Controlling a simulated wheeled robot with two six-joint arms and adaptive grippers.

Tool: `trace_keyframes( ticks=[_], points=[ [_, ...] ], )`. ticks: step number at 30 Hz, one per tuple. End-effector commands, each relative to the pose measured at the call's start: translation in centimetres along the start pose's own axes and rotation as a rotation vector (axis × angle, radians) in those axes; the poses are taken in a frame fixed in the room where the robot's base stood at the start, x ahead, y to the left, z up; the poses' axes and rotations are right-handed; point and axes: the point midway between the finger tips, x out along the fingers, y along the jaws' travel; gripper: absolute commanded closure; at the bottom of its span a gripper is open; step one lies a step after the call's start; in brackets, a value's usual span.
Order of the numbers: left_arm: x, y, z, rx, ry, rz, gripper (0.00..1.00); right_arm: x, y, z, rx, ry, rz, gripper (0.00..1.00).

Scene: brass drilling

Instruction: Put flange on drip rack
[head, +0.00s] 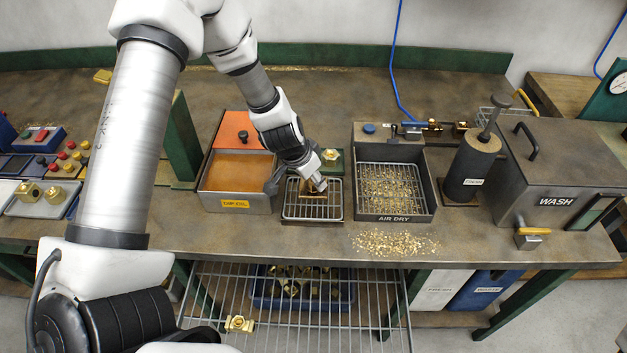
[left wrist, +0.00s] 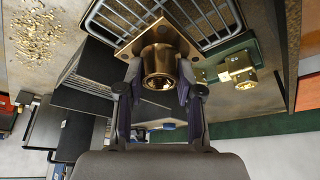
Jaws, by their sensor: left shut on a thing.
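The drip rack (head: 313,211) is a small wire rack on the bench, right of the orange-lidded box. My left gripper (head: 318,186) is over its far part. In the left wrist view the left gripper (left wrist: 158,92) is shut on the round neck of the brass flange (left wrist: 158,62). The flange's square plate lies against or very close to the wires of the drip rack (left wrist: 115,25); I cannot tell whether it touches. In the head view the flange is mostly hidden by the gripper. My right gripper is not in view.
Another brass part (head: 330,157) sits on a green block behind the rack; it also shows in the left wrist view (left wrist: 237,70). The cutting-oil box (head: 238,205) stands close left, the air-dry tray (head: 393,217) close right. Brass chips (head: 395,243) lie in front of the tray.

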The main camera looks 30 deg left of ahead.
Motion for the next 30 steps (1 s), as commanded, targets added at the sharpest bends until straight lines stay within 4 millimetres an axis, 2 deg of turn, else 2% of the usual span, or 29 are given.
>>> trace_keyframes(
  ticks=[1, 3, 6, 17, 18, 20, 30],
  points=[
    [0.0, -0.6, -0.6, -0.001, 0.003, -0.003, 1.0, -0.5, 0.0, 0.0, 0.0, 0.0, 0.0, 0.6],
    [2.4, -0.4, 0.6, 0.001, 0.001, -0.001, 1.0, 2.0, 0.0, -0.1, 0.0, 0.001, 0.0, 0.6],
    [3.7, -0.4, 1.2, 0.001, 0.001, -0.001, 1.0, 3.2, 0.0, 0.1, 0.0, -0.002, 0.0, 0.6],
    [3.8, -0.3, 1.2, 0.001, 0.002, -0.002, 1.0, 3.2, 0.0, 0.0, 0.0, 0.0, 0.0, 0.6],
    [3.7, -0.3, 1.2, 0.0, 0.001, -0.001, 0.57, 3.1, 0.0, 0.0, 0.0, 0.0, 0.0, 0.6],
    [3.7, -0.3, 1.2, 0.0, 0.001, -0.001, 0.39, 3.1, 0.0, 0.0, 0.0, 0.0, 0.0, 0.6],
    [3.2, -0.3, 1.0, 0.001, 0.001, -0.001, 0.39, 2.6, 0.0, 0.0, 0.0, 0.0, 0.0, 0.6]
  ],
)
